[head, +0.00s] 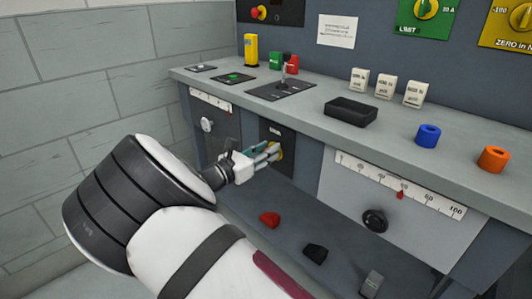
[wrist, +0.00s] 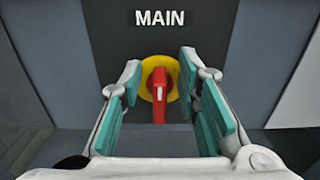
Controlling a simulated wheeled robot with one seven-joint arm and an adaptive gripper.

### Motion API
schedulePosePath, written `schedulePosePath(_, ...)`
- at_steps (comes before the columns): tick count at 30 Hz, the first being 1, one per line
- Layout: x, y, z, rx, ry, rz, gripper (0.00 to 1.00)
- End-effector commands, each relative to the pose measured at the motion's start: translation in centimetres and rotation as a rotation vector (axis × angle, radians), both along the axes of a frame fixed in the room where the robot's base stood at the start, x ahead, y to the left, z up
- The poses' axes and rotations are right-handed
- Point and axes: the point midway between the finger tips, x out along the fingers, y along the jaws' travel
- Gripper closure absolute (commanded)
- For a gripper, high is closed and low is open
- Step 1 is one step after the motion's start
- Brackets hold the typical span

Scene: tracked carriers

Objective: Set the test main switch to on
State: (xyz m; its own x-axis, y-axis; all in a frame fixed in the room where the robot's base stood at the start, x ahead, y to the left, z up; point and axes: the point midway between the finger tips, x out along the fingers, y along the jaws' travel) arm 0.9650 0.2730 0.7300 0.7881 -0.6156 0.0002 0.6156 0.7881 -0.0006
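The main switch shows in the wrist view as a red handle (wrist: 158,100) on a yellow round plate (wrist: 173,82), under the white word MAIN on a dark panel. In the head view the dark switch panel (head: 272,132) is on the bench front, with the switch mostly hidden behind my fingers. My gripper (head: 268,155) is at the switch. In the wrist view my gripper (wrist: 160,78) is open, one teal-padded finger on each side of the handle, with gaps between.
The bench top (head: 300,112) overhangs the panel. A ruler scale with a black knob (head: 375,220) is to the right, a pale knob (head: 207,124) to the left. Below, a red block (head: 269,219) and a black block (head: 315,253) lie on a lower surface.

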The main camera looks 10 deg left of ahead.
Motion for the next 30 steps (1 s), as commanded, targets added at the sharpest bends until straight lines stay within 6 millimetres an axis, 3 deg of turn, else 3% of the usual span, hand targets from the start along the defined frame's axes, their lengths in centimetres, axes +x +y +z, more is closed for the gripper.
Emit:
schedulePosePath(7, 0.05, -0.01, 0.04, 0.001, -0.001, 0.001, 0.70)
schedulePosePath(11, 0.04, 0.00, 0.04, 0.001, -0.001, 0.001, 0.99)
schedulePosePath(30, -0.17, -0.21, 0.04, 0.110, -0.085, 0.001, 1.00)
